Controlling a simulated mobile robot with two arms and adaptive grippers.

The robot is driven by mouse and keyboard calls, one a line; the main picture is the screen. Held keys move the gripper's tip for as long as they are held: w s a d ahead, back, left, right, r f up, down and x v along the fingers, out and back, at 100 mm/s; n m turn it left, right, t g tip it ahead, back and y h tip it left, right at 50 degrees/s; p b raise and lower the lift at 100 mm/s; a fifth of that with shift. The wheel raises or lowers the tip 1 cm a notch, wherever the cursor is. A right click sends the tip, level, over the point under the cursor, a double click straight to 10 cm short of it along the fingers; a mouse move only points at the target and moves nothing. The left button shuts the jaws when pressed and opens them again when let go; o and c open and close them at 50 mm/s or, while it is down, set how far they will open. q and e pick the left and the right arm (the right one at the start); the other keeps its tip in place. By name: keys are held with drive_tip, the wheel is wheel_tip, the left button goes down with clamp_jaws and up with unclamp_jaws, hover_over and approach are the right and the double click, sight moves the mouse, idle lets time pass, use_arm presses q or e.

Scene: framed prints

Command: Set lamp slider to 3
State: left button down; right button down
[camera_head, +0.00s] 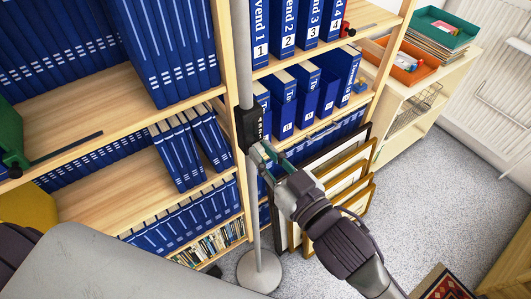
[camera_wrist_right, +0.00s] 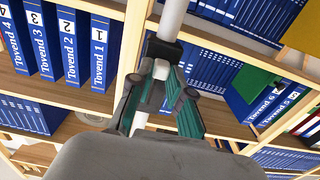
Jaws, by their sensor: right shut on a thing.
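The lamp is a grey upright pole (camera_head: 243,45) on a round grey base (camera_head: 260,271). A black slider box (camera_head: 250,125) with a column of small white marks sits on the pole; the marks are too small to read. My left gripper is not in view.
A wooden bookcase (camera_head: 230,95) with blue binders (camera_head: 165,50) stands close behind the pole. Framed prints (camera_head: 345,180) lean at its right side. A low cabinet (camera_head: 410,95) carries an orange tray (camera_head: 405,62) and a green tray (camera_head: 440,28). Grey carpet (camera_head: 450,190) is free at right.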

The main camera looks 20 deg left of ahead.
sight(254, 127)
drive_tip(key=shift+r, duration=0.1)
wheel_tip(254, 127, up, 5)
drive_tip(key=p, duration=0.4)
drive_tip(key=shift+f+p, duration=0.2)
drive_tip(key=shift+p, duration=0.15)
drive_tip(key=shift+f, duration=0.15)
drive_tip(key=c, duration=1.1)
unclamp_jaws()
drive_tip(key=v, duration=1.2)
drive_tip(key=shift+s, duration=0.1)
